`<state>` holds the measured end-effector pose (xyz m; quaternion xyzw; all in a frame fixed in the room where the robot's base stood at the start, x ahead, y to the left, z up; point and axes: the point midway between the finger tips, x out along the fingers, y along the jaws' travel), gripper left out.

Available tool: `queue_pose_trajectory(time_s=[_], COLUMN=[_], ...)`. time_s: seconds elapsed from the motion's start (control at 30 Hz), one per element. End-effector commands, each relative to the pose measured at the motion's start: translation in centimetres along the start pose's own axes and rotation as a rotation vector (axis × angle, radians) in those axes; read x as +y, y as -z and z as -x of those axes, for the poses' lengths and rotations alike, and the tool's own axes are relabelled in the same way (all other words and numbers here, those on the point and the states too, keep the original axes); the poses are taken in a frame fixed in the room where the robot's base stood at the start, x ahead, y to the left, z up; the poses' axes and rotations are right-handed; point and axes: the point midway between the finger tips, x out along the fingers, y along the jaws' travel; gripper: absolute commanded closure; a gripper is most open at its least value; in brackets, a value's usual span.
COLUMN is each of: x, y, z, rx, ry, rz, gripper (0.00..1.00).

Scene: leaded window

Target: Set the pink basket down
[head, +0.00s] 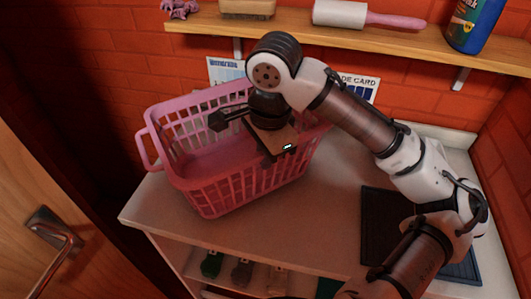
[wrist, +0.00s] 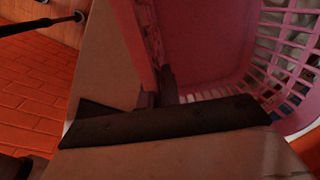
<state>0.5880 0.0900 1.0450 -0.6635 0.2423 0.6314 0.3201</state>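The pink basket (head: 235,185), with slatted walls and a loop handle at its left end, is at the left part of the pale counter (head: 300,235). It looks roughly upright, its left end near the counter's left edge. I cannot tell whether its base touches the counter. My gripper (wrist: 157,90) is at the basket's rim. In the wrist view its dark fingers appear closed about the pink wall, and the basket (wrist: 205,45) opens out to the right. In the head view the fingertips are hidden by my gripper's body.
A dark mat or tray (head: 385,225) lies on the counter to the right, partly behind my arm. A wooden shelf (head: 290,29) above holds a rolling pin (head: 345,14), a brush (head: 247,8) and a blue bottle (head: 474,22). A door (head: 35,220) stands at left.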

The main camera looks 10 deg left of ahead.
Motion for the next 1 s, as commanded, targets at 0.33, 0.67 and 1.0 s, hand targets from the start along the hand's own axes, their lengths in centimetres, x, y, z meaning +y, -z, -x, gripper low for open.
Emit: queue_pose_trajectory(time_s=[0.33, 0.67, 1.0], x=[0.0, 0.0, -0.1], y=[0.0, 0.0, 0.1], z=[-0.3, -0.3, 2.0], rx=[0.001, 0.001, 0.004], ry=[0.002, 0.0, 0.001], rz=[0.0, 0.0, 0.0], gripper=[1.0, 0.74, 0.74])
